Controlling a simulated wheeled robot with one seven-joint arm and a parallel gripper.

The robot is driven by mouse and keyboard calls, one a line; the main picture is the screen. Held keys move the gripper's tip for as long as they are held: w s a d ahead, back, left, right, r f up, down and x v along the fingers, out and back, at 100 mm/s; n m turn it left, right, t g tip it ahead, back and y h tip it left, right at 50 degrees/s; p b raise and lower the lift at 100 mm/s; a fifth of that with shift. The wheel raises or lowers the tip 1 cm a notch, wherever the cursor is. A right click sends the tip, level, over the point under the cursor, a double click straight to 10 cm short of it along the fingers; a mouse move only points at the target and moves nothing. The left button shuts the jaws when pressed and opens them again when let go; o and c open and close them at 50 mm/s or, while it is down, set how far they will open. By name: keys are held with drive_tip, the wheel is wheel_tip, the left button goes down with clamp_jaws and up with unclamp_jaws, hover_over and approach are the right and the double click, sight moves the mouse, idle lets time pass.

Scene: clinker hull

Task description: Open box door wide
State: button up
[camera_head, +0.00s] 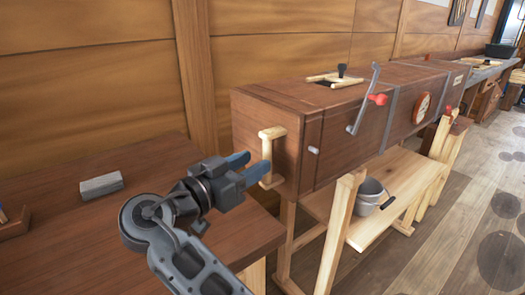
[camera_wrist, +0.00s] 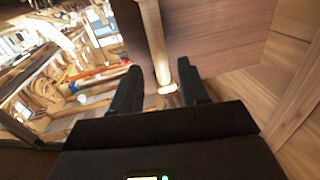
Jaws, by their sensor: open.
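The box (camera_head: 345,115) is a long dark wooden chest on pale legs. Its door (camera_head: 292,160) is at the near left end and looks flush with the box, with no gap that I can see. A pale wooden handle (camera_head: 267,150) stands out from the door. My gripper (camera_head: 249,166) is open at the lower part of this handle. In the wrist view, the handle bar (camera_wrist: 154,40) runs between the spread fingers of my gripper (camera_wrist: 160,84), and the brown door panel (camera_wrist: 220,40) lies beyond. I cannot tell whether a finger touches the handle.
A wooden bench (camera_head: 150,215) with a grey block (camera_head: 101,185) is at the left. A grey lever (camera_head: 363,100) with a red knob and a round dial (camera_head: 421,108) are on the box. A bucket (camera_head: 369,195) stands on the shelf below. Open floor (camera_head: 450,240) lies at the right.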

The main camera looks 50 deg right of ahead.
sight(264, 157)
drive_tip(key=d, duration=0.2)
drive_tip(key=d+p, duration=0.1)
drive_tip(key=d, duration=0.2)
drive_tip(key=shift+s+d, duration=0.2)
drive_tip(key=shift+d, duration=0.1)
drive_tip(key=shift+c, duration=0.2)
clamp_jaws()
